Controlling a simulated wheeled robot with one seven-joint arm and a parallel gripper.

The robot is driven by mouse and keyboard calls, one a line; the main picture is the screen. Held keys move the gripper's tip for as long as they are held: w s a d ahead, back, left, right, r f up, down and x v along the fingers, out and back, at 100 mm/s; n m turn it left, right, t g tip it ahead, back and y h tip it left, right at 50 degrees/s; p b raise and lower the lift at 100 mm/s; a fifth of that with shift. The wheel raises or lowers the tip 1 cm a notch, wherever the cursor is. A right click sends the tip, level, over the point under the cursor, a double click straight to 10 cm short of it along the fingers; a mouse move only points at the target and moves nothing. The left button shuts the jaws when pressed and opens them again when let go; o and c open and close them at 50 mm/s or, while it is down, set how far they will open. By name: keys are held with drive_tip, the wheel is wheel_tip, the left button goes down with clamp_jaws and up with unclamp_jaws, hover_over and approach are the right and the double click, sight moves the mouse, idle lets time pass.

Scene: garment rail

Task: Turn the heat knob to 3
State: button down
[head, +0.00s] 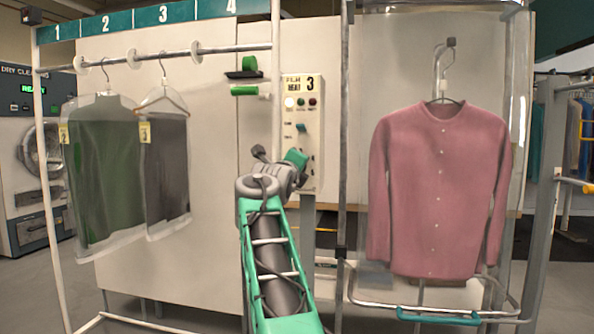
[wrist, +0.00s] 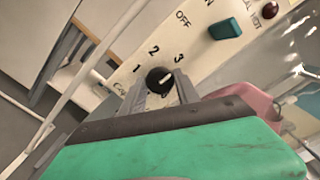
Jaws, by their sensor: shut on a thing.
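The heat knob (wrist: 157,80) is a small round black dial with a white pointer mark, on the cream control panel (head: 302,110). Printed numbers 1, 2 and 3 arc around it in the wrist view. The white mark points up and right, roughly toward the 3. My gripper (wrist: 162,91) has one grey finger on each side of the knob and is shut on it. In the head view, my arm's end covers the panel's lower part and I cannot make out the knob there.
A teal switch (wrist: 224,28) and a dark red lamp (wrist: 269,10) sit on the panel near the knob. A pink cardigan (head: 437,190) hangs right of the panel. Bagged garments (head: 105,175) hang on the rail at left. Metal posts stand on both sides of the panel.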

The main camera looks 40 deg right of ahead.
drive_tip(key=shift+s, duration=0.1)
drive_tip(key=c, duration=0.9)
unclamp_jaws()
drive_tip(key=v, duration=0.7)
drive_tip(key=shift+s+a, duration=0.2)
drive_tip(key=shift+a, duration=0.1)
drive_tip(key=shift+r, duration=0.1)
